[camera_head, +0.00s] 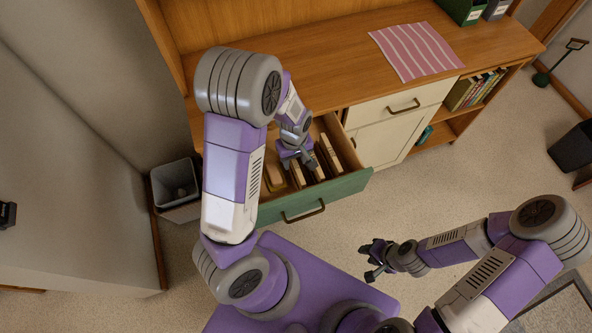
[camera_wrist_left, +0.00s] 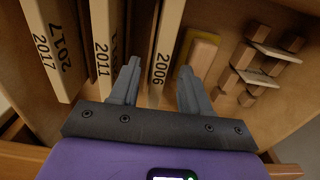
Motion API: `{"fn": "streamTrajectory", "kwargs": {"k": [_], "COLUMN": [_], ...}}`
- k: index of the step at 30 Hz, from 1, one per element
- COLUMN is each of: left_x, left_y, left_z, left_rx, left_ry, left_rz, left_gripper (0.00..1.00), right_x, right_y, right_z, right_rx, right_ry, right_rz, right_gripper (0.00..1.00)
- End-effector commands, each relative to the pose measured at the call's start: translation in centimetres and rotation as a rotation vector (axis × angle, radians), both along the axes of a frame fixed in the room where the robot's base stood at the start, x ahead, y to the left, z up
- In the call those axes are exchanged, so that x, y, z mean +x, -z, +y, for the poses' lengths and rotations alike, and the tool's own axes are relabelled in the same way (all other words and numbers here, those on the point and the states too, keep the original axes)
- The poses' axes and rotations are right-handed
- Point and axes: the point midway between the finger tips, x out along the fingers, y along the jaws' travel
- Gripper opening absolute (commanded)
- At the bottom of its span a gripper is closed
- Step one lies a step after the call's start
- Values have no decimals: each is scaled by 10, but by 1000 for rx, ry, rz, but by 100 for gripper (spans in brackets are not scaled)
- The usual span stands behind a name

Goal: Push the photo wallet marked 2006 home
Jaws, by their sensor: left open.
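The photo wallet marked 2006 (camera_wrist_left: 165,45) stands on edge in the open drawer (camera_head: 352,184), the rightmost of three wallets in the left wrist view. Wallets marked 2011 (camera_wrist_left: 104,40) and 2017 (camera_wrist_left: 47,45) stand to its left, with gaps between them. My left gripper (camera_wrist_left: 158,90) is open, with its fingertips on either side of the line of the 2006 wallet; I cannot tell whether they touch it. In the head view my left gripper (camera_head: 297,161) is over the drawer and partly hides the wallets. My right gripper (camera_head: 370,262) appears open and empty, over the floor.
The drawer has a green front with a handle (camera_head: 303,212). A grey bin (camera_head: 176,183) stands left of it. A striped cloth (camera_head: 416,50) lies on the top.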

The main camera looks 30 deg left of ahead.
Motion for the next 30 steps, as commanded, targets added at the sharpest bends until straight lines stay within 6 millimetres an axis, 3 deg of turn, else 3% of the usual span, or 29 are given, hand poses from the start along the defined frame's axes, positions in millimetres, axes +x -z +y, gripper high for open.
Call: {"fn": "streamTrajectory", "kwargs": {"k": [1, 6, 14, 23, 30], "left_x": [-1, -1, -1, -1, -1], "left_y": [12, 37, 38, 38, 38], "left_z": [0, -1, -1, -1, -1], "left_rx": [0, 0, 0, 0, 0], "left_ry": [-1, 0, 0, 0, 0], "left_rz": [4, 3, 0, 0, 0], "left_gripper": [47, 47, 47, 1, 0], "right_x": [0, 0, 0, 0, 0], "right_y": [8, 21, 20, 20, 20], "right_z": [0, 0, 0, 0, 0], "right_rx": [0, 0, 0, 0, 0], "right_ry": [0, 0, 0, 0, 0], "right_rz": [-1, -1, -1, -1, -1], "right_gripper": [37, 37, 37, 37, 37]}}
